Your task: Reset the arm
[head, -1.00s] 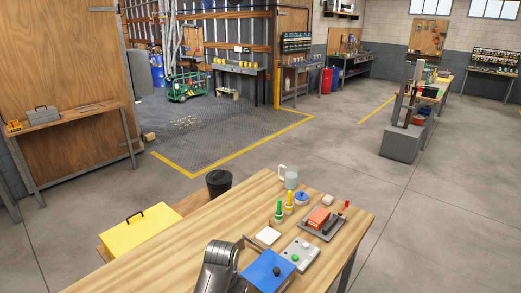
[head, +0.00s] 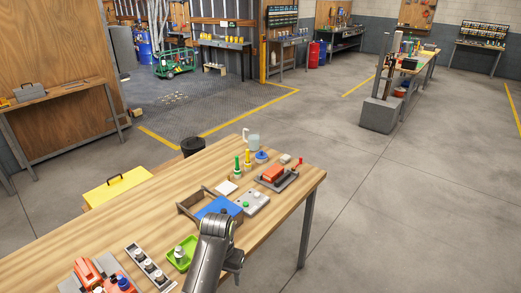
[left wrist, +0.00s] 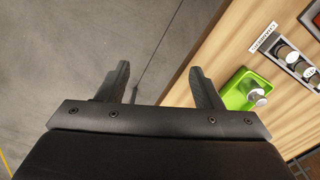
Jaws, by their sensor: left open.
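My left arm (head: 208,254) comes up from the bottom of the head view, in front of the wooden workbench (head: 160,212). My left gripper (head: 238,262) is at the bench's near edge in that view, partly hidden by its own wrist. In the left wrist view my left gripper (left wrist: 160,82) has its two dark fingers wide apart with nothing between them. Bare concrete floor and the bench edge show beyond the fingers. My right arm and gripper are not in view.
Close by on the bench are a green tray (head: 188,244) holding a metal piece, a blue panel (head: 214,210), a grey button box (head: 250,203) and a row of knobs (head: 148,266). Orange and blue items (head: 100,278) stand at lower left. Floor right of the bench is clear.

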